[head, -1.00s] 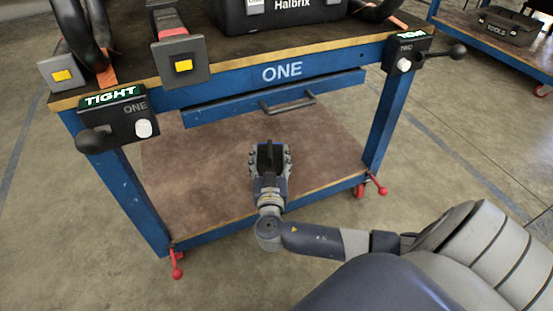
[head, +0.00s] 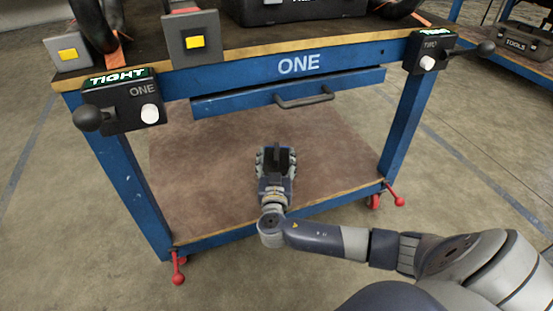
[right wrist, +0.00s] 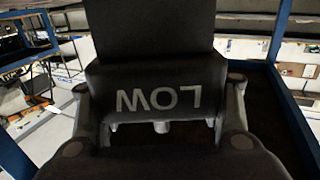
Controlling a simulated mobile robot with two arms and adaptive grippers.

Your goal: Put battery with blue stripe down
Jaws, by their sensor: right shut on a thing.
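My right gripper (head: 276,160) is shut on a black block-shaped battery (right wrist: 150,72). In the right wrist view the battery fills the middle, and the word LOW on it reads upside down. No blue stripe shows on its visible faces. In the head view the battery (head: 281,158) is a small dark shape between the fingers. The gripper appears in front of the bench's lower shelf (head: 215,185), below the drawer. I cannot tell whether the battery touches anything. My left gripper is out of view.
The blue workbench marked ONE (head: 215,81) has a drawer handle (head: 304,97) above my gripper. A control box reading TIGHT (head: 122,102) hangs at its left corner, another (head: 428,52) at its right. Grey blocks with yellow squares (head: 192,38) stand on top. The lower shelf looks bare.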

